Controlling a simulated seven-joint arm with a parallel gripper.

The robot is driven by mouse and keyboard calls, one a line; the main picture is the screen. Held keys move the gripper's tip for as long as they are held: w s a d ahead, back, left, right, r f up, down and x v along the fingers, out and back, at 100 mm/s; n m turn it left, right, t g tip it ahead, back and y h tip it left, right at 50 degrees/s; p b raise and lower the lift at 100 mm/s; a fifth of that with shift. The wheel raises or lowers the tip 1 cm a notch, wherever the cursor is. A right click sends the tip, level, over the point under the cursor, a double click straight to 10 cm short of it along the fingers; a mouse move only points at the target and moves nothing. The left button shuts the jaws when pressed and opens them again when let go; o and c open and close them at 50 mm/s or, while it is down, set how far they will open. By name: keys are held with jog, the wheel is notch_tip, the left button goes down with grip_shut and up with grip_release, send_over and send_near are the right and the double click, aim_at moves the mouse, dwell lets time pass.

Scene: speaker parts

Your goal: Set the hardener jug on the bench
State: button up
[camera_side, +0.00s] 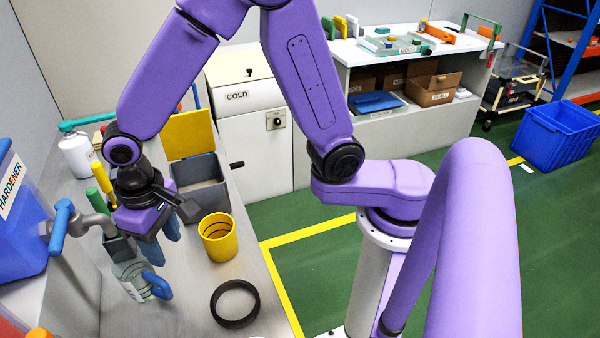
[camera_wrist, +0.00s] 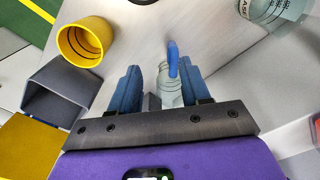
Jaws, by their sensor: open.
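The hardener jug (camera_side: 130,272) is a clear jug with a blue handle and a white label. In the side view it stands on the bench (camera_side: 180,310) close to the spout of the blue tap. In the wrist view the jug (camera_wrist: 170,92) shows between my fingers, its blue handle pointing away from the palm. My gripper (camera_side: 161,240) is open, just behind and above the jug. In the wrist view my gripper (camera_wrist: 158,80) has one blue finger on each side of the jug. Whether the fingers touch it I cannot tell. My palm hides part of the jug.
A blue HARDENER container (camera_side: 20,225) with a blue tap (camera_side: 62,222) stands at left. A yellow cup (camera_side: 218,238), a dark ring (camera_side: 235,303) and a grey bin (camera_side: 203,185) are on the bench. Another clear jug (camera_wrist: 275,12) shows at the wrist view's upper right.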

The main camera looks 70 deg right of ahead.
jog(key=s+d+r+n, duration=0.2)
jog(key=s+d+n, duration=0.3)
jog(key=s+d, duration=0.4)
jog(key=s+d+r+n, duration=0.3)
jog(key=s+d+n, duration=0.2)
jog(key=s+d, duration=0.5)
jog(key=shift+d+r+n, duration=0.3)
jog(key=shift+d+r, duration=0.05)
jog(key=shift+d, duration=0.15)
